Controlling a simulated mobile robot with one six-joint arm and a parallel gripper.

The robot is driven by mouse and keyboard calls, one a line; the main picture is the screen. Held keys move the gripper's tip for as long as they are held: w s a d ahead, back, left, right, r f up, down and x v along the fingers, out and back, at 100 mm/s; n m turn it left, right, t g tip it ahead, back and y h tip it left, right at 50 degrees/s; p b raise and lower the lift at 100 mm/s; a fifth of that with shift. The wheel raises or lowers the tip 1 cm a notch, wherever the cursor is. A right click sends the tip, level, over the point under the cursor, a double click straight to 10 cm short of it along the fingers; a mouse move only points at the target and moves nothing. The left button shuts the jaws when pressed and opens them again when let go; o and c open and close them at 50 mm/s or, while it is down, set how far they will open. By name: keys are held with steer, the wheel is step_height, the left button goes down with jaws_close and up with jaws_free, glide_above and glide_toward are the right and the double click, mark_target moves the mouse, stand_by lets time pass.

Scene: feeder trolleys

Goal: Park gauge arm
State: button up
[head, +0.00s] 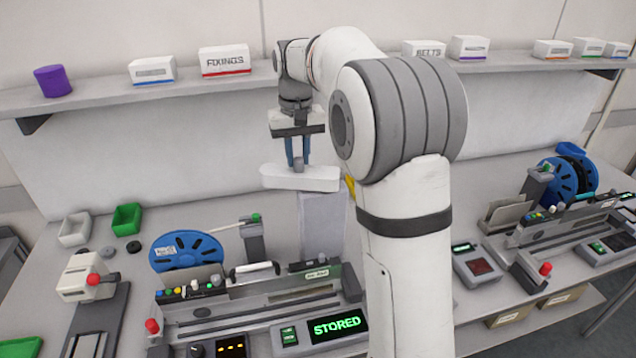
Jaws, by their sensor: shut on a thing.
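A long white rounded bar (300,178), which appears to be the gauge arm, lies level in front of the back panel. My gripper (298,162) points down from above with its two blue fingers shut on this bar near its middle. A grey upright block (323,225) stands directly below the bar's right part; I cannot tell whether they touch. A lit display (338,325) on the feeder unit in front reads "STORED" in green. My own arm hides the area right of the block.
A feeder trolley (250,305) with a blue reel (185,250) stands front centre. A second feeder (560,225) with blue reels stands at right. A shelf (190,85) with labelled boxes runs behind. A green bin (127,219) and a red-knobbed device (85,278) are at left.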

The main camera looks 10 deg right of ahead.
steer(key=shift+w+d, duration=0.2)
steer(key=shift+d, duration=0.1)
steer(key=shift+w+d+f+p, duration=0.1)
steer(key=shift+w+d+p, duration=0.3)
steer(key=shift+w+p, duration=0.2)
steer(key=shift+d, duration=0.15)
steer(key=shift+w+d+p, duration=0.35)
steer(key=shift+d+p, duration=0.15)
steer(key=o, duration=0.6)
steer(key=shift+o, duration=0.2)
